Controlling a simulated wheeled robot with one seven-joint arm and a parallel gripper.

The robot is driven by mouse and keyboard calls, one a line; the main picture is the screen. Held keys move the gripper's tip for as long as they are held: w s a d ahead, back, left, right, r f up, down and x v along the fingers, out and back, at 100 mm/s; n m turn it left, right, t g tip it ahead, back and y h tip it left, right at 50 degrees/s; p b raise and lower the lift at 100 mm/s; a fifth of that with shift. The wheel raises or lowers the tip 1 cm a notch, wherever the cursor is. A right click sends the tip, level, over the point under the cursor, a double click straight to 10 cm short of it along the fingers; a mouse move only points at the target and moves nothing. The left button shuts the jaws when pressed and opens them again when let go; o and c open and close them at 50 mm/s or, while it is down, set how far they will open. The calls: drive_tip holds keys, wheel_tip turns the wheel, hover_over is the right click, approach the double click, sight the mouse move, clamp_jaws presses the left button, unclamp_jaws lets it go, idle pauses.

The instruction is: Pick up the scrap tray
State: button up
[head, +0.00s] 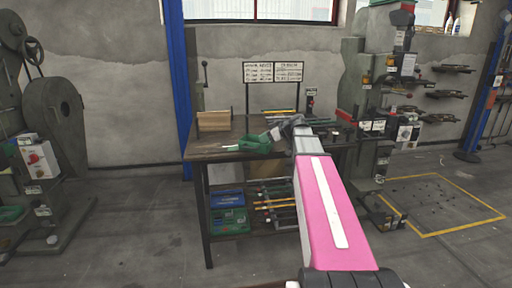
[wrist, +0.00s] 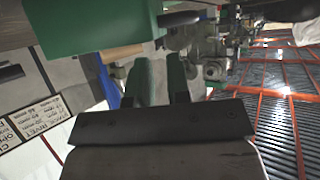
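A small green tray (head: 255,143), which I take to be the scrap tray, sits on top of the dark workbench near its front edge. My gripper (head: 275,132) is at the end of my outstretched arm, just right of and close to this tray. I cannot tell whether they touch. In the wrist view my gripper's two fingers (wrist: 160,82) stand apart with a gap between them, and I see nothing clearly held. A green block-like surface (wrist: 80,27) fills the upper left of that view; I cannot tell whether it is the tray.
The workbench (head: 209,152) also carries a wooden block (head: 214,121) and a sign (head: 273,72). Blue and green boxes (head: 229,218) stand on its lower shelf. Presses stand left (head: 50,130) and right (head: 378,110). The floor left of the bench is clear.

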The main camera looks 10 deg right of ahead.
sight(255, 145)
drive_tip(key=x, duration=0.5)
drive_tip(key=shift+w+a+f, duration=0.1)
drive_tip(key=shift+a+f, duration=0.15)
drive_tip(key=shift+a, duration=0.05)
clamp_jaws()
